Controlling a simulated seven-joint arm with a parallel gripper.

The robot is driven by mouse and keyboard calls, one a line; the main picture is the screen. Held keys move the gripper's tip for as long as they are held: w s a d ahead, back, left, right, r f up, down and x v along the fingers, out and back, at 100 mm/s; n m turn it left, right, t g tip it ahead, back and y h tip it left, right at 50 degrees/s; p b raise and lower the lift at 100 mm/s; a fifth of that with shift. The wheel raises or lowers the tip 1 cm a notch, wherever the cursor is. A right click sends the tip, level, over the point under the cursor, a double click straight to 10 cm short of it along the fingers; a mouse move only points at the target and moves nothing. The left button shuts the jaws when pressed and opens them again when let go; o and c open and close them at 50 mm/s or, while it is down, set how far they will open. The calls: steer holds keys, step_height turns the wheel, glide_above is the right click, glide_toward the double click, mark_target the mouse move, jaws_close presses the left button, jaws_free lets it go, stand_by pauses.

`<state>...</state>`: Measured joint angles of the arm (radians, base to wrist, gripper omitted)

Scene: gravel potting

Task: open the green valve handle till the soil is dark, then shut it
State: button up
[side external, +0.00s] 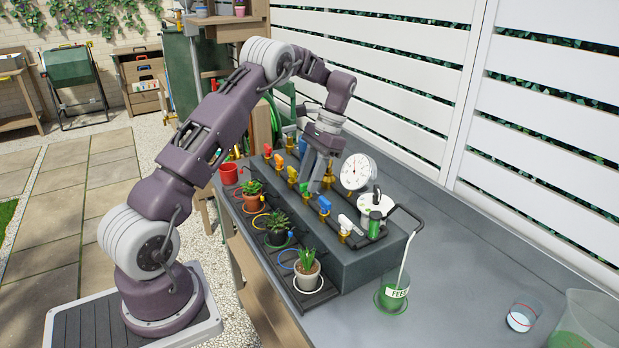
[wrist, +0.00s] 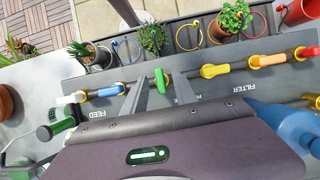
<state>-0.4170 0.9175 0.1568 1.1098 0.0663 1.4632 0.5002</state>
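The green valve handle (wrist: 161,81) lies across the brass pipe in the wrist view, while the yellow and blue handles beside it lie along the pipe. It is small beside my gripper in the side view (side external: 304,188). My gripper (wrist: 160,82) is open, one finger on each side of the green handle, with a gap visible on both sides. My gripper also shows over the valve row in the side view (side external: 318,178). A dark pot with a leafy plant (wrist: 152,40) stands in front of the green handle. Its soil is mostly hidden by leaves, so its shade cannot be told.
Yellow (wrist: 214,71), orange (wrist: 268,60), blue (wrist: 105,91) and white (wrist: 71,98) handles share the row. A dial gauge (side external: 357,172) stands close to my gripper. A terracotta pot (side external: 252,203), a white pot (side external: 307,278) and a red cup (side external: 229,173) stand in front.

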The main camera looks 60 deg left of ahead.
steer(key=v, duration=0.7)
stand_by(6.5)
